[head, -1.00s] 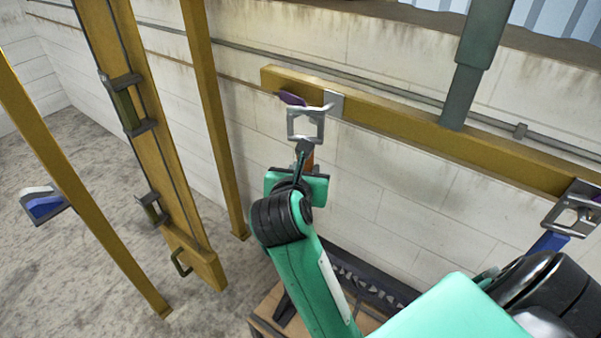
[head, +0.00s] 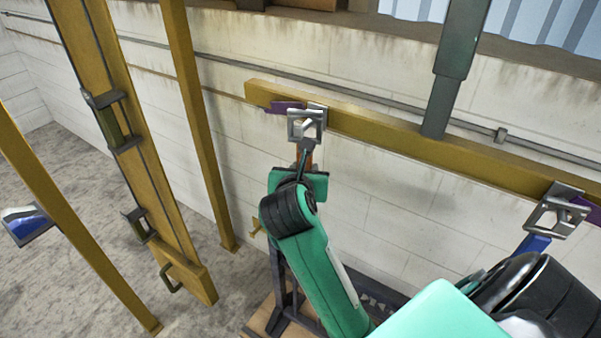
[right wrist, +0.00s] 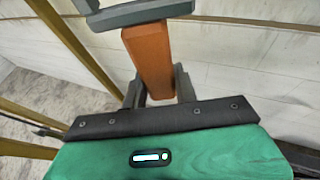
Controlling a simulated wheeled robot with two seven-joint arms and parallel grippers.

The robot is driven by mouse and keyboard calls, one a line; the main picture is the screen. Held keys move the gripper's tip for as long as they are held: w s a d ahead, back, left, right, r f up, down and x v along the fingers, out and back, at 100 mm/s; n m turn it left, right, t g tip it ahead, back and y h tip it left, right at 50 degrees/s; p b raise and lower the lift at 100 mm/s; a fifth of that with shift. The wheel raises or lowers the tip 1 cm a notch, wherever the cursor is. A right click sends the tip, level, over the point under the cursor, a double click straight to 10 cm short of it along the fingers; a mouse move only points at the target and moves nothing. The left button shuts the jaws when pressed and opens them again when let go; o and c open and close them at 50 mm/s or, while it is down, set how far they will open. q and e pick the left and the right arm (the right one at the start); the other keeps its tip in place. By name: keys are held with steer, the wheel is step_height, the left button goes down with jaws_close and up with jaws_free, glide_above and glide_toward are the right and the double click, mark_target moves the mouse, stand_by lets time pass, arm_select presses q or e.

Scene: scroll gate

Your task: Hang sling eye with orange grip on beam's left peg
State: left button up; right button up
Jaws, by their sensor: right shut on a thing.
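The sling eye (head: 305,123) is a grey metal square frame with an orange grip (right wrist: 150,60) below it. My right gripper (right wrist: 159,88) is shut on the orange grip and holds the eye up in front of the beam's left peg. The beam (head: 390,137) is a long yellow bar along the wall. In the head view the eye overlaps the left peg's grey plate, and a light piece shows within its opening. I cannot tell whether the eye is around the peg or only in front of it.
A second eye (head: 553,213) with a blue grip (head: 533,243) is at the beam's right peg. A purple piece (head: 284,107) shows beside the left peg. A grey post (head: 450,85) meets the beam. Yellow uprights (head: 197,120) stand to the left.

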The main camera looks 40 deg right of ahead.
steer(key=shift+w+d+f+b, duration=0.25)
steer(key=shift+d+f+b, duration=0.2)
steer(key=shift+d, duration=0.2)
steer(key=shift+d+f, duration=0.1)
steer(key=shift+f, duration=0.1)
stand_by(0.3)
steer(key=o, duration=1.4)
step_height(320, 180, down, 12)
steer(key=b, duration=1)
steer(key=shift+r, duration=0.2)
